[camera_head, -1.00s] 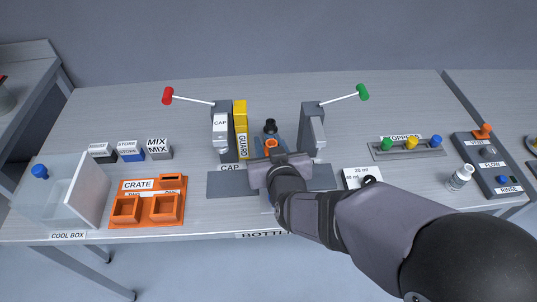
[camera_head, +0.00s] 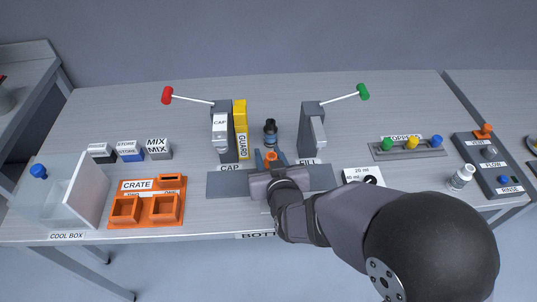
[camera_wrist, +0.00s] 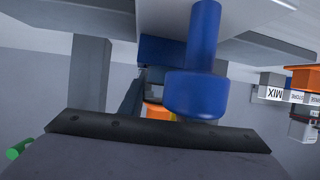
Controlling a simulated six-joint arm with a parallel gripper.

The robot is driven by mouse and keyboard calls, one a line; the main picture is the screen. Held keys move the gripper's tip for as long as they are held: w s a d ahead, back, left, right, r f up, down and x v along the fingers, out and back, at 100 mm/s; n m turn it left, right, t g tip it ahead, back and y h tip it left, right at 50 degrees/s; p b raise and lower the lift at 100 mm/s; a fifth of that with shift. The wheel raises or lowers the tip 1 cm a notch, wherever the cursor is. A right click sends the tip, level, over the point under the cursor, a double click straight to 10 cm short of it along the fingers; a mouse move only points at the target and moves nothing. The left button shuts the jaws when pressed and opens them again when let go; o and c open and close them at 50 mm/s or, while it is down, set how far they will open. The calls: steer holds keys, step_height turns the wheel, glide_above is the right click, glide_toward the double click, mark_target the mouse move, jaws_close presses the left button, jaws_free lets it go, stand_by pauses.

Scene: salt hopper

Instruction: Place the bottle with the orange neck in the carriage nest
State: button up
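The orange neck of the bottle (camera_head: 270,156) shows between the blue-grey fingers of my gripper (camera_head: 271,160), near the middle of the bench in the head view. The fingers are on both sides of it, and the neck moves with them, so my gripper is shut on the bottle. The bottle's lower part is hidden. In the wrist view a bit of orange (camera_wrist: 157,110) shows behind a large blue stem-shaped part. The grey track (camera_head: 228,185) runs left and right under my gripper. The carriage nest cannot be made out; my gripper and arm cover the middle of the track.
The cap station (camera_head: 221,135) and yellow guard (camera_head: 240,130) stand left of my gripper, the fill station (camera_head: 312,132) right. A dark-topped object (camera_head: 270,128) stands between them. The orange crate (camera_head: 148,205) and cool box (camera_head: 75,195) are left; a white bottle (camera_head: 461,178) is right.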

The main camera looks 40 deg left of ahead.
steer(key=o, duration=0.3)
steer(key=shift+o, duration=0.2)
steer(key=shift+r+p, duration=0.3)
steer(key=shift+b+v, duration=0.4)
steer(key=shift+v, duration=3.3)
